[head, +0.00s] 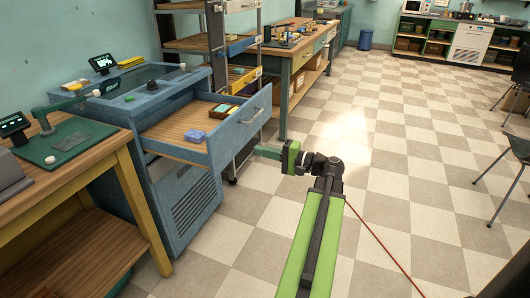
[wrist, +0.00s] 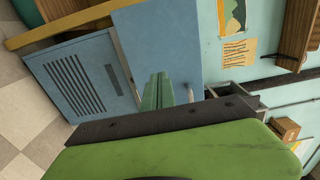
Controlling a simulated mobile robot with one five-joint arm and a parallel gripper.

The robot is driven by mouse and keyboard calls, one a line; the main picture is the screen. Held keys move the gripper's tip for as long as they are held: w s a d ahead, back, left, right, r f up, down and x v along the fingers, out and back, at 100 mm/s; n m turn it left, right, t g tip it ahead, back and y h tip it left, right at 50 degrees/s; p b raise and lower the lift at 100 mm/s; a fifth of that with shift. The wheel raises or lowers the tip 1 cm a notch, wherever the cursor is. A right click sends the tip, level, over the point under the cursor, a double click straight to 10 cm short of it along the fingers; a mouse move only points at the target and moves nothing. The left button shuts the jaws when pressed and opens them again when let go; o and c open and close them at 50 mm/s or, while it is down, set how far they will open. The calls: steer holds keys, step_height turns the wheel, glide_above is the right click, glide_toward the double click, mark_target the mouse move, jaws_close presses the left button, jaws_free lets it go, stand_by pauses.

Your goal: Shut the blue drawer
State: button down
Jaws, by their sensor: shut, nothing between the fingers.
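The blue drawer (head: 240,122) stands pulled out of the blue cabinet (head: 182,205) in the head view. It has a metal bar handle on its front, and a blue block and a small tray with items lie inside. My gripper (head: 262,152) is shut and empty, just right of the drawer front and near its lower part. In the wrist view the shut green fingers (wrist: 157,92) point at the blue drawer front (wrist: 160,45), with the handle (wrist: 190,92) just right of the fingertips. I cannot tell whether the fingers touch the front.
A wooden workbench (head: 75,190) with green and grey devices stands at the left. A shelf rack (head: 190,43) and another wooden bench (head: 285,60) stand behind the drawer. The checkered floor (head: 400,150) is clear to the right, with chairs at the far right.

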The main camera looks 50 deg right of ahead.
mark_target(231, 143)
steer(key=x, duration=0.9)
steer(key=shift+d, duration=0.15)
